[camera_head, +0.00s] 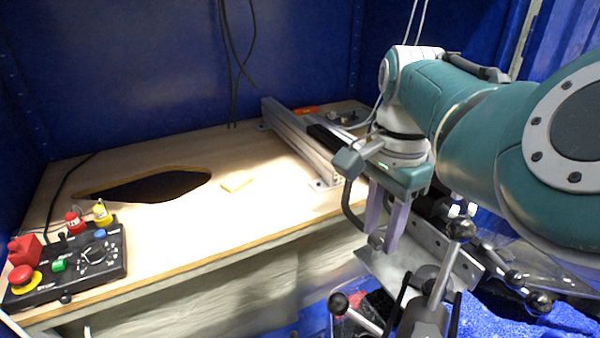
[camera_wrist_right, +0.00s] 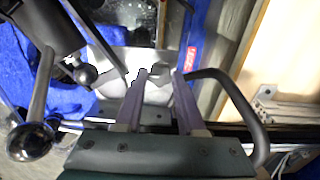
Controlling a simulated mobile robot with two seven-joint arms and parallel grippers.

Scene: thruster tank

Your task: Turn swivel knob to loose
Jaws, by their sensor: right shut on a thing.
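My right gripper (camera_head: 383,243) comes in from the right, with its two purple fingers pointing down. In the right wrist view my right gripper (camera_wrist_right: 159,76) has its fingertips on both sides of a small grey part, which I take to be the swivel knob (camera_wrist_right: 158,88). The gripper is shut on it. In the head view the fingers mostly hide the knob, at the edge of a metal plate (camera_head: 425,260). I cannot read the knob's setting. My left gripper is not in view.
Levers with black balls (camera_head: 461,228) stand just right of and below my right gripper. A wooden table (camera_head: 150,240) with a dark cutout carries a black control box (camera_head: 100,258) with a red button at the left. A metal rail (camera_head: 300,145) runs across the table's right side.

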